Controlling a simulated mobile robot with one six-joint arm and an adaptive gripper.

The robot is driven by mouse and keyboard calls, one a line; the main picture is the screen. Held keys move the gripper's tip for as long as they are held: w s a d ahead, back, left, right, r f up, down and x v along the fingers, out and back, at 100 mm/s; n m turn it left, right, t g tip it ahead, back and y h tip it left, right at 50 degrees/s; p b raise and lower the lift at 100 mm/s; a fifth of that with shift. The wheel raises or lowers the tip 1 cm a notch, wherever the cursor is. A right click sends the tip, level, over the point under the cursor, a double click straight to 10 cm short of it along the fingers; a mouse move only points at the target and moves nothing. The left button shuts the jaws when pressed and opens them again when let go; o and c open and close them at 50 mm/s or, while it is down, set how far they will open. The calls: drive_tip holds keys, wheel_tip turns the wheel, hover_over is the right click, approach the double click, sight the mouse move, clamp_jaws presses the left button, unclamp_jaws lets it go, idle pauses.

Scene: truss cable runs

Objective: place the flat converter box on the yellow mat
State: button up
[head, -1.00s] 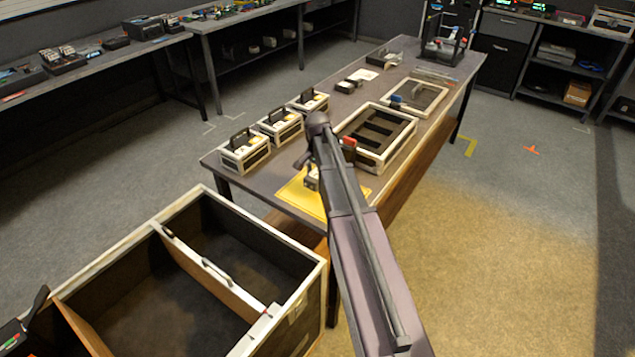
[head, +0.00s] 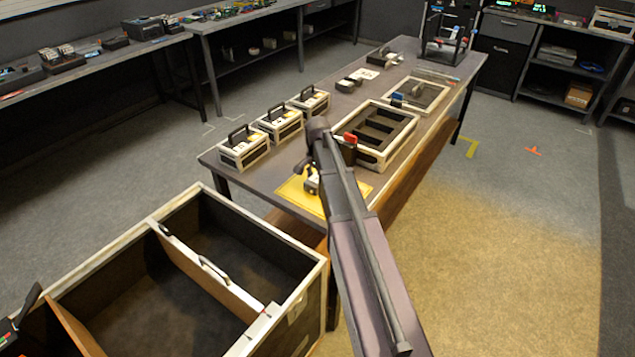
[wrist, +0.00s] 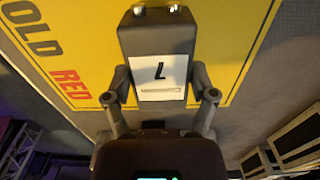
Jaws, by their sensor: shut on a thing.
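The flat converter box (wrist: 157,38) is dark grey with a white label and two silver connectors at its far end. My gripper (wrist: 162,92) is shut on its sides in the wrist view. I cannot tell whether the box touches the mat. In the head view the mat (head: 290,190) lies on the near end of the long table, and my arm hides most of my gripper (head: 312,182) and the box.
Several small handled cases (head: 243,150) line the table's left edge. An open divided tray (head: 400,117) with a pale rim stands behind my arm. A large open crate (head: 95,265) stands on the floor in front, left of my arm.

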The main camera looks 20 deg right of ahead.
drive_tip(key=shift+f, duration=0.25)
drive_tip(key=o, duration=1.2)
drive_tip(key=shift+r, duration=0.1)
drive_tip(key=shift+r, duration=0.1)
wheel_tip(320, 180, up, 12)
drive_tip(key=p, duration=1.2)
drive_tip(key=s+a+n, duration=0.3)
drive_tip(key=s+a, duration=0.1)
drive_tip(key=s, duration=0.3)
drive_tip(key=s+a+n, duration=0.4)
drive_tip(key=s+a, duration=0.1)
drive_tip(key=s, duration=0.2)
drive_tip(key=s+a+n, duration=0.4)
drive_tip(key=s, duration=0.3)
drive_tip(key=shift+s+a, duration=0.25)
drive_tip(key=shift+a, duration=0.15)
